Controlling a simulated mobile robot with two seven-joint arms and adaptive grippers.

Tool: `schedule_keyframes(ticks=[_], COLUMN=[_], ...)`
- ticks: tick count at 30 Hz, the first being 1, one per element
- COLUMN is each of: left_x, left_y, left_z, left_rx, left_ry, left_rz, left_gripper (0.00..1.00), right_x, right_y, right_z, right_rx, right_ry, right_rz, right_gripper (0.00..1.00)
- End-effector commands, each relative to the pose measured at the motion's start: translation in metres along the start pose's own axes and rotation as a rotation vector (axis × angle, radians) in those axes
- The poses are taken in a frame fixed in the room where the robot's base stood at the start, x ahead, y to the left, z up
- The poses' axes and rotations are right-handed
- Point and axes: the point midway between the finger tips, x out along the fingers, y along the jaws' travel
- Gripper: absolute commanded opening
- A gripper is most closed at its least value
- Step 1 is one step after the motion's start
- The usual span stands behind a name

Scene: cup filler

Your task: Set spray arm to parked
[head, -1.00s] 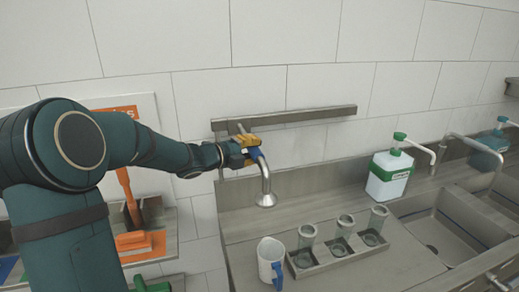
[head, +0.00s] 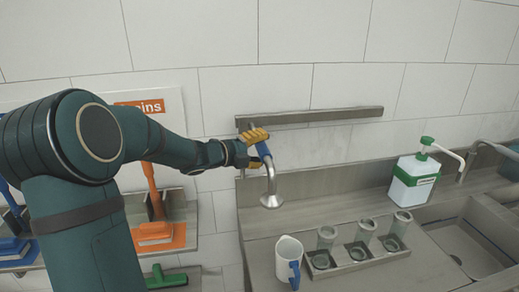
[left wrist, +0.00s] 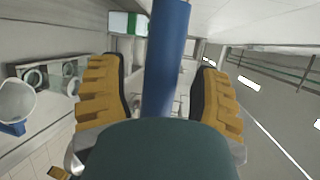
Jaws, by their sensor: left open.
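The spray arm (head: 270,180) is a bent metal tube with a blue grip and a flared nozzle pointing down. It hangs above the left end of the counter, below the wall rail. My left gripper (head: 257,147) is at the upper, blue part of the arm. In the left wrist view the blue grip (left wrist: 166,60) stands between my two yellow fingers, with gaps visible on both sides. The gripper is open around it. The spray arm's mount behind my gripper is mostly hidden. My right gripper is not in view.
A white jug with a blue handle (head: 288,262) and a rack (head: 335,268) with glasses stand on the counter below. A green-capped dispenser bottle (head: 413,183) and a sink (head: 470,245) are to the right. A metal rail (head: 310,117) runs along the wall.

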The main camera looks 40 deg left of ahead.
Motion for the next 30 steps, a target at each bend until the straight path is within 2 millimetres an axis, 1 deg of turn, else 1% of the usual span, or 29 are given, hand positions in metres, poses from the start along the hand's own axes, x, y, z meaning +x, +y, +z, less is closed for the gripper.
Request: schedule_keyframes(ticks=[5,12,18,21,24,30], left_x=[-0.021,-0.07,-0.103,-0.113,-0.118,-0.12], left_y=[0.0,0.0,0.0,0.001,0.0,0.0], left_z=[0.001,0.001,0.001,0.001,0.001,0.001], left_rx=[0.001,0.001,0.0,0.0,-0.001,-0.001], left_ry=[-0.004,-0.006,-0.005,-0.004,-0.003,-0.002], left_rz=[0.001,0.0,0.0,0.001,0.0,0.001], left_gripper=[0.64,0.64,0.64,0.64,0.64,0.64], right_x=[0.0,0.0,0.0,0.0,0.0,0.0], right_y=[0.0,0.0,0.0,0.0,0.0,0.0], right_z=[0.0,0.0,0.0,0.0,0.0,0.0], right_rx=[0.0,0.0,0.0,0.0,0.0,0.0], right_ry=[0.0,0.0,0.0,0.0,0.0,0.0], right_rz=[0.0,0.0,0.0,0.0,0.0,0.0], right_gripper=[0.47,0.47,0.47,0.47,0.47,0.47])
